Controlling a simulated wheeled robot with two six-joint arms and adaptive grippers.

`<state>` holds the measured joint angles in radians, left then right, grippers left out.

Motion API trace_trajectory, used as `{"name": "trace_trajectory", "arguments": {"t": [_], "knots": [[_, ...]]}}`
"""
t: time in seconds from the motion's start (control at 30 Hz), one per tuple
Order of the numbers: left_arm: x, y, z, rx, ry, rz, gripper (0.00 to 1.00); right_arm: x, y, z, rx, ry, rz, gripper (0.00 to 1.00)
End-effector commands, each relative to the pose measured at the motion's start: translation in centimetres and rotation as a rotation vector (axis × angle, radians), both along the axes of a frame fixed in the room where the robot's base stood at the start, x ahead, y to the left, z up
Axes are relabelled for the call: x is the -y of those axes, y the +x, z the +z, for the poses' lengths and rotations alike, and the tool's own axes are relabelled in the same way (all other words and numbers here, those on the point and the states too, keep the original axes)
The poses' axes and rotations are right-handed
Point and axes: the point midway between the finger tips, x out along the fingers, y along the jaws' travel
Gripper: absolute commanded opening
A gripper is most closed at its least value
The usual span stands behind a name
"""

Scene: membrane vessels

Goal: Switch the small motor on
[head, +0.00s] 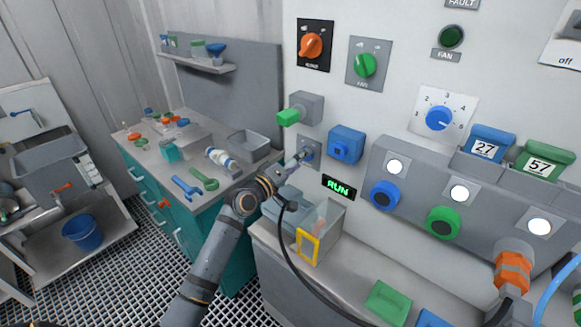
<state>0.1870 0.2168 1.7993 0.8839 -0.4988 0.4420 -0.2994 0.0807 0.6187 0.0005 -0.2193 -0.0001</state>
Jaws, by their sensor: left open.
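My left gripper (301,156) is open, with its fingertips at a small switch on a grey plate (317,143) on the white panel. The fingers partly hide the switch, so I cannot tell its position or whether they touch it. A black RUN sign (338,187) below and right of the plate is lit green. A blue box-like fitting (346,145) sits just right of the plate. A grey box with a green front (298,109) sticks out above it. No small motor can be made out. My right gripper is not in view.
Orange (311,46) and green (364,65) rotary knobs are above, and a blue numbered dial (438,117) is at right. A clear box with a yellow frame (308,245) stands on the ledge below. A cluttered workbench (150,155) stands at left.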

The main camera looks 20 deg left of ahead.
Motion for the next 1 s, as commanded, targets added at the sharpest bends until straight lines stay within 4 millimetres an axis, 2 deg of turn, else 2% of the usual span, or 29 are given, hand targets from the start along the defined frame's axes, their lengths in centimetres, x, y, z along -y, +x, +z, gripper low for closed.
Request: {"name": "trace_trajectory", "arguments": {"t": [0.27, 0.4, 0.63, 1.0], "knots": [[-2.2, -6.6, -0.3, -0.006, 0.012, -0.006, 0.66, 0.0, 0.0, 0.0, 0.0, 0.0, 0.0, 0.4], [-3.2, -8.9, -0.2, -0.005, 0.01, -0.002, 0.66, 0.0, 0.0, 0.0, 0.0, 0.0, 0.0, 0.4], [-3.7, -10.4, -0.2, -0.003, 0.005, -0.002, 0.66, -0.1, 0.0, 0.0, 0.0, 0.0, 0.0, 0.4], [-3.7, -10.5, -0.1, -0.001, 0.0, -0.003, 0.66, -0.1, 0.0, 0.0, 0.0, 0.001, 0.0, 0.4]]}}
